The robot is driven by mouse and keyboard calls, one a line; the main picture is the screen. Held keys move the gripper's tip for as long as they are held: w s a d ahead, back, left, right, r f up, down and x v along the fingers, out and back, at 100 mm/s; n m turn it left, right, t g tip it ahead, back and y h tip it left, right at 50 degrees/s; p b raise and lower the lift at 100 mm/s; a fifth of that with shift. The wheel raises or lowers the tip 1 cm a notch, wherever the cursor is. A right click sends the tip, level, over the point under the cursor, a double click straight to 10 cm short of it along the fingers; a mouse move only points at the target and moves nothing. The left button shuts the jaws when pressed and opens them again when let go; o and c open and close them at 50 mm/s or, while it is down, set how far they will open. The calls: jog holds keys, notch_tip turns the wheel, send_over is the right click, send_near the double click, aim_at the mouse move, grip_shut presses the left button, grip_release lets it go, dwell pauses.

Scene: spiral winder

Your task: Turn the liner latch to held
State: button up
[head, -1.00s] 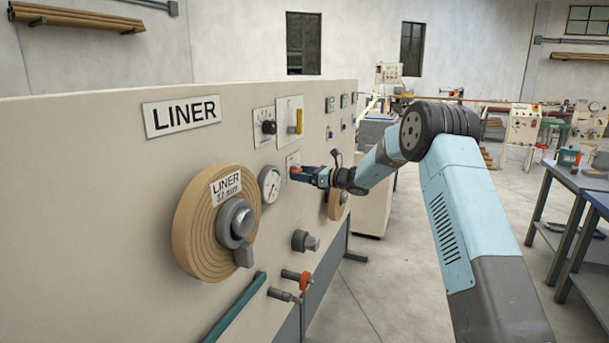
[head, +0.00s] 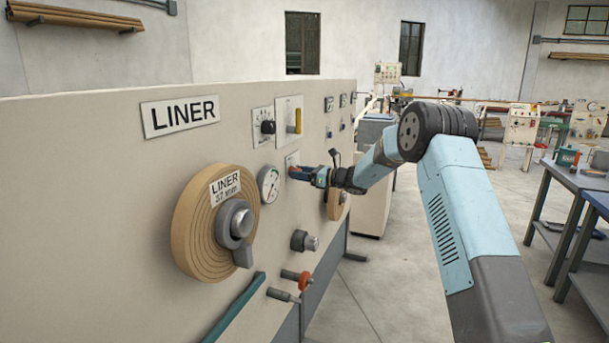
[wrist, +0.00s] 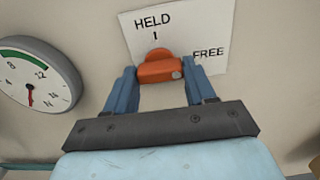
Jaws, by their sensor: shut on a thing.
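The liner latch is an orange knob (wrist: 158,68) on a white plate (wrist: 215,62) marked HELD at the top, with a tick under it, and FREE at the right. A small grey dot shows near the knob's right end. The knob's rounded top is just below the HELD tick. My gripper (wrist: 160,82) has its two blue fingers on either side of the knob and is shut on it. In the head view my gripper (head: 298,173) is at the panel, and its fingers hide most of the knob.
A round gauge (head: 269,184) is just left of the latch. The big liner roll (head: 205,220) with a grey hub stands out from the panel (head: 100,160). A grey knob (head: 303,241) and a red-handled valve (head: 304,281) project lower down. The floor at right is open before the workbenches.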

jog(key=shift+d, duration=0.2)
jog(key=shift+c, duration=0.2)
jog(key=shift+s+a+n, duration=0.1)
jog(key=shift+a+n, duration=0.2)
jog(key=shift+s+a+f+n, duration=0.1)
jog(key=shift+n, duration=4.25)
jog(key=shift+s+a+f+n, duration=0.1)
jog(key=shift+n, duration=4.25)
jog(key=o, duration=1.1)
jog(key=shift+w+d, duration=0.1)
jog(key=shift+w, duration=0.05)
jog(key=shift+c, duration=0.2)
jog(key=shift+r, duration=0.15)
